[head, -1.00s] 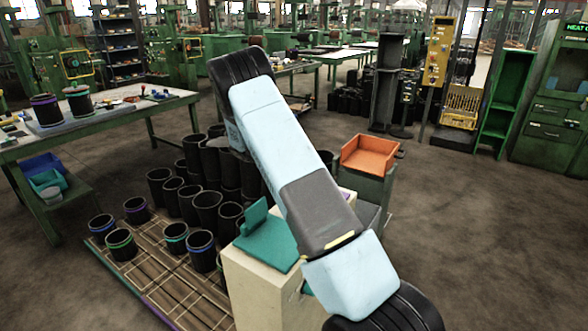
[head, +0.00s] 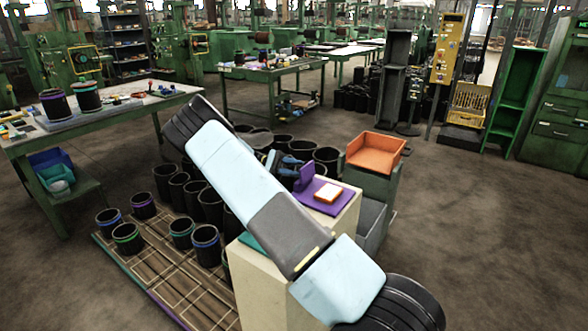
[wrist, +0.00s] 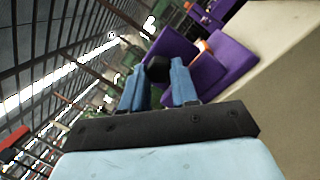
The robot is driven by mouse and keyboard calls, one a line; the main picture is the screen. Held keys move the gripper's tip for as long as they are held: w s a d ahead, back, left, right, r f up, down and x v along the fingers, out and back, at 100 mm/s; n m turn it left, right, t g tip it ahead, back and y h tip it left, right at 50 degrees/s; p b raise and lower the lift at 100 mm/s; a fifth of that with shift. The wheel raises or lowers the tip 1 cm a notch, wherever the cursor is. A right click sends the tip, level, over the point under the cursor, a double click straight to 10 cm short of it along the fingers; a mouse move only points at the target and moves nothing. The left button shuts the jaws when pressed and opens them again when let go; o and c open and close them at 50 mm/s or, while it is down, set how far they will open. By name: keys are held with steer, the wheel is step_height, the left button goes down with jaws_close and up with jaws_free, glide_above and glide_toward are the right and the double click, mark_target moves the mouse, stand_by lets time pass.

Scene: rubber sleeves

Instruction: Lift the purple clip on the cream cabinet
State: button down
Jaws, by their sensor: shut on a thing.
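The purple clip (head: 335,209) shows in the head view as a flat plate with an upright plate at its left end. It lies over the top of the cream cabinet (head: 262,285). In the head view my gripper (head: 287,163) is just left of the clip's upright plate, partly hidden by my arm.
A small orange-edged block (head: 328,192) lies on the purple plate. A teal piece (head: 250,240) is mostly hidden behind my arm. Black sleeves (head: 205,243) stand left of the cabinet, and an orange tray (head: 375,152) stands behind it. The floor at right is clear.

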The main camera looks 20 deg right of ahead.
steer(key=shift+a+f, duration=0.1)
steer(key=shift+f, duration=0.05)
steer(key=c, duration=0.9)
jaws_free()
steer(key=shift+o, duration=0.2)
steer(key=v, duration=0.7)
steer(key=shift+w, duration=0.25)
steer(key=shift+a+f, duration=0.1)
steer(key=shift+a, duration=0.05)
